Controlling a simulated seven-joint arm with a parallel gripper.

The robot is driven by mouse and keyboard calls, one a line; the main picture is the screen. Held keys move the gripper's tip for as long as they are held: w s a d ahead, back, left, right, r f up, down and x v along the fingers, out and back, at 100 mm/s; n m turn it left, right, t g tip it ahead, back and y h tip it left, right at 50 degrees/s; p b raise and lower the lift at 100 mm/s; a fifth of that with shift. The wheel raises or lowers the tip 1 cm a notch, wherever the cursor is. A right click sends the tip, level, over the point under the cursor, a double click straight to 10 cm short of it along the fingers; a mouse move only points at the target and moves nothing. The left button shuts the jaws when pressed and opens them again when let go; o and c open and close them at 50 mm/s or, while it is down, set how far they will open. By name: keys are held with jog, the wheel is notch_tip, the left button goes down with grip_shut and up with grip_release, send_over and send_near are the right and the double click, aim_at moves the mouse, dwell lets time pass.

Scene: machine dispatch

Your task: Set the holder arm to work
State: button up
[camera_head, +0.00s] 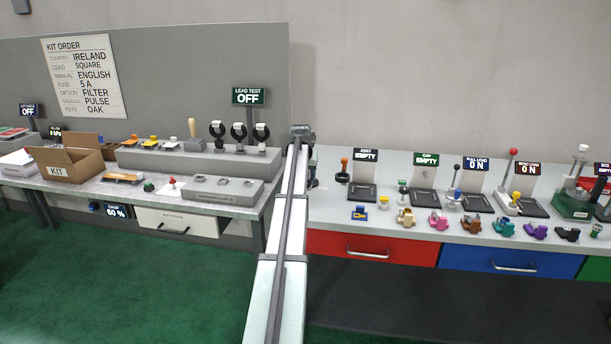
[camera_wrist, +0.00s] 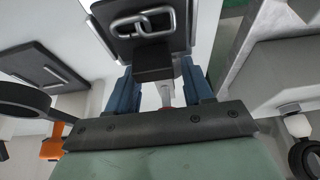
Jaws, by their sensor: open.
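My gripper (camera_wrist: 160,85) shows in the wrist view with its two blue fingers apart. A dark block (camera_wrist: 153,62) stands between or just beyond the fingers; I cannot tell whether they touch it. Above it is a dark plate with a shiny metal link (camera_wrist: 143,21). I cannot tell for sure whether this is the holder arm.
The right bench (camera_head: 332,222) carries several pads, levers and small coloured parts along its front. The left bench holds an open KIT box (camera_head: 60,172) and a grey rack (camera_head: 200,160). In the wrist view a dark ring (camera_wrist: 25,98) lies left and a grey block (camera_wrist: 275,75) right.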

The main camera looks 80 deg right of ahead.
jog(key=shift+c, duration=0.3)
grip_shut()
dwell(0.3)
